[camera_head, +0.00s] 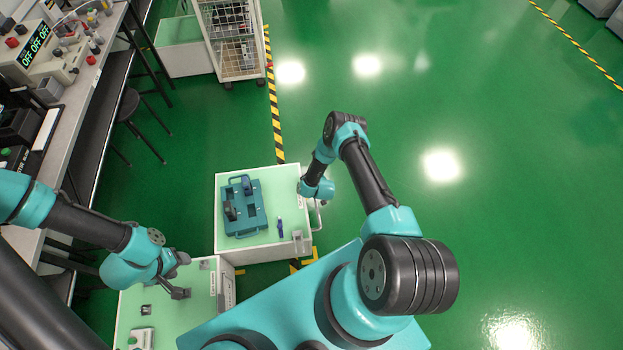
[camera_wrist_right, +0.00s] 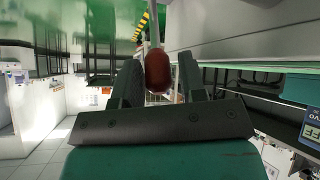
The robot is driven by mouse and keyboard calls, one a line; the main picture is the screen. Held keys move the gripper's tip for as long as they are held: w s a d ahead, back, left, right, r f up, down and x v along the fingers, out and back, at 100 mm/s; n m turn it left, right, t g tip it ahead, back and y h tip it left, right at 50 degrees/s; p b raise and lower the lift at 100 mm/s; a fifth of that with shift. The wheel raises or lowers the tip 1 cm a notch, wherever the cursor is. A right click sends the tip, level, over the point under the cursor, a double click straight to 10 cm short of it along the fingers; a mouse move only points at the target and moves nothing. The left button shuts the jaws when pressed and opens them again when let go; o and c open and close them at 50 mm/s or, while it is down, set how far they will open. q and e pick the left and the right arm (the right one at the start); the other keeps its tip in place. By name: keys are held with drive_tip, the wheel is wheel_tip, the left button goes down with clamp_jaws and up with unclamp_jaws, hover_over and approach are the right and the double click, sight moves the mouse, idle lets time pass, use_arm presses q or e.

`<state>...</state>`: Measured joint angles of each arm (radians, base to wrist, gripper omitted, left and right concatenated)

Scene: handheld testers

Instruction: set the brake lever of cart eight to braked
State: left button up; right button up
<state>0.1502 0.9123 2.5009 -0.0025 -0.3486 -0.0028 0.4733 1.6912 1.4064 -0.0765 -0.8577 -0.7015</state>
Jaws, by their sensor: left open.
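A red knob (camera_wrist_right: 157,72) on a thin pale rod, which looks like the brake lever, shows in the right wrist view. My right gripper (camera_wrist_right: 158,85) has one finger on each side of it, with a narrow gap to each finger. In the head view my right wrist is at the right side of a green-topped cart (camera_head: 232,190), and its fingers are hidden. A metal bar shows beside it. The cart's number is too small to read. My left gripper (camera_head: 184,276) is open and empty above a second green-topped cart (camera_head: 128,310), away from the lever.
A teal tray (camera_head: 243,222) with dark devices and a blue tool (camera_head: 280,228) lie on the cart top. A workbench (camera_head: 95,85) with instruments and a stool (camera_head: 130,105) stand on the left. A wire-sided rack (camera_head: 235,45) stands behind. Green floor on the right is clear.

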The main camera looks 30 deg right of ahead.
drive_tip(key=shift+o, duration=1)
drive_tip(key=shift+w+r, duration=0.1)
drive_tip(key=shift+w, duration=0.05)
drive_tip(key=shift+r, duration=0.15)
drive_tip(key=v, duration=1.7)
drive_tip(key=shift+r, duration=0.1)
